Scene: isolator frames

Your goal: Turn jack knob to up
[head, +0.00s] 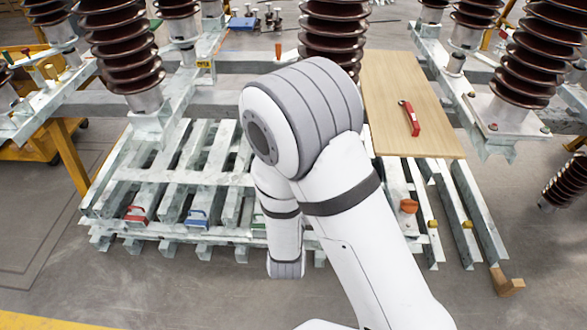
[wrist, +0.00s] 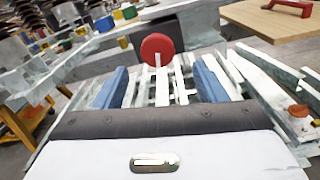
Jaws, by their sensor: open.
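In the wrist view a red round knob (wrist: 158,49) stands on a thin pale stem. It appears ahead of my gripper (wrist: 163,78), roughly midway between the two blue fingers. The fingers are spread apart with nothing between them, and a gap to the knob seems to remain. The picture does not show any marking on the knob or which way it is set. In the head view my white arm covers this place, so neither the red knob nor my gripper shows there.
A wooden board (head: 390,85) with a red-handled tool (head: 411,118) lies to the right. An orange knob (head: 408,206) sits on the pale metal frame (head: 180,178). Red (head: 135,214) and blue (head: 199,217) handles lie at its front left. Brown ribbed insulators (head: 125,45) stand behind.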

